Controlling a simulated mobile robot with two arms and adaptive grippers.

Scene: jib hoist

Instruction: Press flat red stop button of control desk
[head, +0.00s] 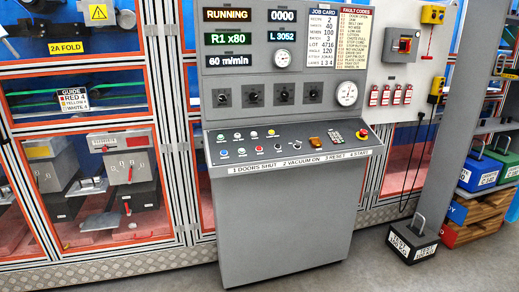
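The grey control desk (290,205) stands in the middle of the head view, with a sloping panel (299,150) facing me. Two rows of small round buttons sit on the left half of the panel, in white, green, blue and other colours. A raised red mushroom button (362,134) on a yellow base is at the panel's right end. Neither gripper is in view.
An upright board with displays, gauges (347,93) and knobs rises behind the panel. Orange-framed machine doors (83,99) are at left. A grey post (452,130) and a black labelled weight (412,243) stand at right. The floor before the desk is clear.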

